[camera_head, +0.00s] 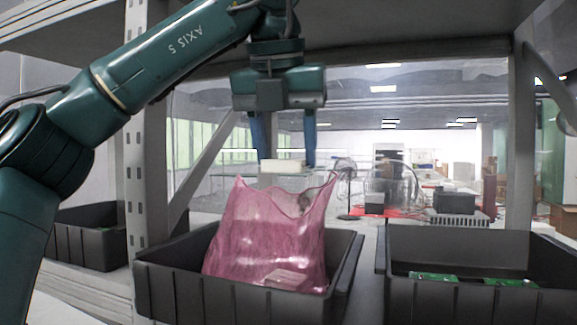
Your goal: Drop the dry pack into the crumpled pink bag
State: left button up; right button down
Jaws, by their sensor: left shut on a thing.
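The crumpled pink bag (250,235) is see-through and stands upright with its top open in a dark bin (160,278). My left gripper (283,160) points down above the bag's mouth. Its blue fingers are shut on a small cream-white block, which I take as the dry pack (283,166). The pack is held level, a little above the bag's rim. A pale flat shape shows low in the bag, but I cannot tell what it is. My right gripper is out of view.
A second dark bin (460,300) at the right holds green boards (433,277). Another dark bin (90,245) stands at the left behind a grey shelf post (138,120). A shelf board (400,52) spans above. A narrow gap separates the two front bins.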

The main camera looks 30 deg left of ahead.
aim_at(289, 172)
pick_arm(q)
jog(key=x, duration=0.4)
jog(key=shift+w+a, duration=0.1)
jog(key=shift+w, duration=0.1)
jog(key=shift+r, duration=0.1)
jog(key=shift+f+b, duration=0.4)
jog(key=shift+f, duration=0.25)
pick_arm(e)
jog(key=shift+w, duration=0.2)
pick_arm(q)
jog(key=o, duration=0.7)
jog(key=shift+o, duration=0.2)
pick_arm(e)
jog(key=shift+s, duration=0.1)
